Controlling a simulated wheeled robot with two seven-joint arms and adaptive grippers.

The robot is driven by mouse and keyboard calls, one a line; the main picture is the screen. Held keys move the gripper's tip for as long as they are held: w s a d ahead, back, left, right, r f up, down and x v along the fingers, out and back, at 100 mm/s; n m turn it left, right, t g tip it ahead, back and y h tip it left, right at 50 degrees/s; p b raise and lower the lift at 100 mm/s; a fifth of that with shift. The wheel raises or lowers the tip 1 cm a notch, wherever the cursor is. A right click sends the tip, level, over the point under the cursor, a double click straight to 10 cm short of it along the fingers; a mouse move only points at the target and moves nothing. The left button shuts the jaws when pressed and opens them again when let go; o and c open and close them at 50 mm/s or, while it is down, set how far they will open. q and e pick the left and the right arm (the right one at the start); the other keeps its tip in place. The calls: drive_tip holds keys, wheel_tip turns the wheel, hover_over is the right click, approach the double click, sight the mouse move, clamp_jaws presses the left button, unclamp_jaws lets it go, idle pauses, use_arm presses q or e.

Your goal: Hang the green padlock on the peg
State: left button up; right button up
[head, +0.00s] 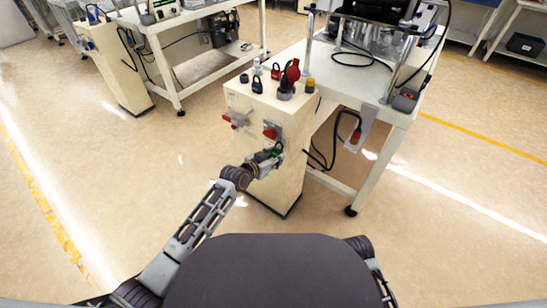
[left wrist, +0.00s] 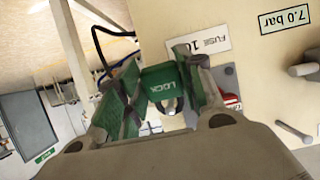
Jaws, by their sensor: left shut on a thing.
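The green padlock (head: 277,150) is between the fingers of my left gripper (head: 272,157), in front of the pale cabinet. In the left wrist view the padlock body (left wrist: 163,82), marked LOCK, sits between both fingers (left wrist: 158,95). The gripper is shut on it. My right gripper is out of view.
The cabinet (head: 285,185) carries a red-handled switch (head: 270,132) just above the gripper. A bench (head: 385,110) adjoins at right. Floor at left is clear.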

use_arm(q)
drive_tip(key=o, duration=1.2)
drive_tip(key=v, duration=1.2)
drive_tip(key=shift+f, duration=0.1)
idle(0.6)
